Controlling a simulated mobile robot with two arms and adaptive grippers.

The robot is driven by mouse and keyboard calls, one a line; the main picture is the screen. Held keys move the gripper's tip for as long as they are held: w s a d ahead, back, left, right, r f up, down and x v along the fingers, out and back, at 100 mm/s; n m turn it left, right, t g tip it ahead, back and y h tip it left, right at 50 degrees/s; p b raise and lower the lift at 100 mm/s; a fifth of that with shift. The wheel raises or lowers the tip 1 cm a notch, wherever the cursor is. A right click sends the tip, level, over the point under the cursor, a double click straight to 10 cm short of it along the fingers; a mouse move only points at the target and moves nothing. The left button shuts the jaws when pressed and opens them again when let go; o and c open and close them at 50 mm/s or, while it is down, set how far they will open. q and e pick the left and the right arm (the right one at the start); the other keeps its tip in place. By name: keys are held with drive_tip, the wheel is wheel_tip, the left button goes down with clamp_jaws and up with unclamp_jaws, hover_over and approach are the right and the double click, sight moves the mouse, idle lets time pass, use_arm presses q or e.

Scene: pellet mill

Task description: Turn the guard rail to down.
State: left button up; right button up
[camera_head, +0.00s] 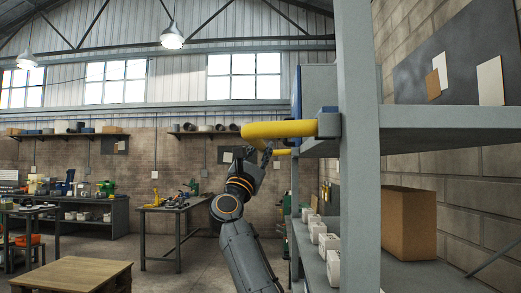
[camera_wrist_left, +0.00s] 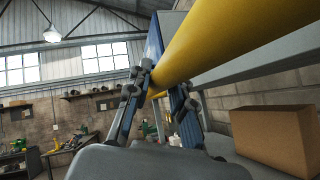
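In the left wrist view the rail (camera_wrist_left: 235,40) crosses from upper right to the fingertips. The two fingers of the left gripper (camera_wrist_left: 160,88) stand apart with a gap between them. I cannot tell whether they touch the rail. My right gripper is not in view.
A grey shelf post (camera_head: 357,150) stands close to the right of the rail. A cardboard box (camera_head: 409,222) and several white boxes (camera_head: 331,245) are on the lower shelf.

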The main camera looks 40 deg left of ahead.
use_arm(q)
drive_tip(key=o, duration=0.4)
drive_tip(key=shift+w+d, duration=0.1)
